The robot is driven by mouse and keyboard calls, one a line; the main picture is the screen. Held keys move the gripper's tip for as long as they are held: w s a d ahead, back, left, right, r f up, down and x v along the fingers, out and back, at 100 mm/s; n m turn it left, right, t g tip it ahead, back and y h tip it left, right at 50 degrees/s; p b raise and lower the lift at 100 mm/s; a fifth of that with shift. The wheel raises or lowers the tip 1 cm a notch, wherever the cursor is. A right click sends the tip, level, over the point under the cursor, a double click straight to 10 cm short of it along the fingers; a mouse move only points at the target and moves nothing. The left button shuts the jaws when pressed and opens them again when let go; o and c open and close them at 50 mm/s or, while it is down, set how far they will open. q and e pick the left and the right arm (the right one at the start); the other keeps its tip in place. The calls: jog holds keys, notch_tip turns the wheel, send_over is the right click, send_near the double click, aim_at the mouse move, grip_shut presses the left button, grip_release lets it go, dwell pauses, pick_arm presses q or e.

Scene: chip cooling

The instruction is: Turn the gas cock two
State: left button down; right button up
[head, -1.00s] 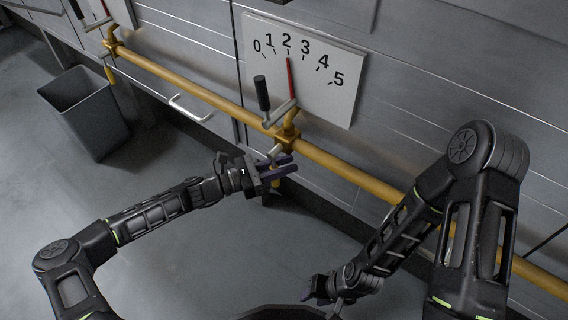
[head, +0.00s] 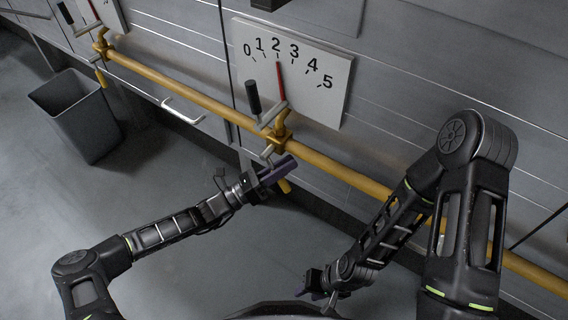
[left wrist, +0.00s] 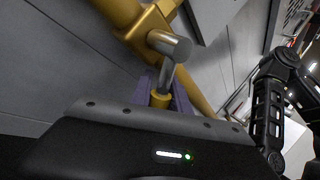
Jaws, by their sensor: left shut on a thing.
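The near gas cock sits under a yellow pipe fitting (head: 277,137). Its grey metal stem (head: 267,151) leads down to a yellow handle, whose end (head: 285,187) shows below my fingers. My left gripper (head: 277,171) is shut on this handle, its purple fingers around it. In the left wrist view the bent metal stem (left wrist: 168,62) and the top of the yellow handle (left wrist: 160,99) show between the purple fingers; the rest is hidden behind my gripper body. My right gripper (head: 311,292) is low at the bottom centre, away from the cock; its finger gap is unclear.
The yellow pipe (head: 190,93) runs along the metal wall. A white dial plate (head: 325,95), marked 0 to 5, has its red pointer (head: 280,82) near 2. A black-gripped crank (head: 253,97) stands before it. Another cock (head: 101,77) and a grey bin (head: 75,118) are left.

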dwell(0.3)
pick_arm(q)
jog(key=c, duration=1.3)
grip_release()
jog(key=shift+o, duration=0.2)
jog(key=v, duration=0.8)
jog(key=shift+p, duration=0.3)
jog(key=shift+d, duration=0.1)
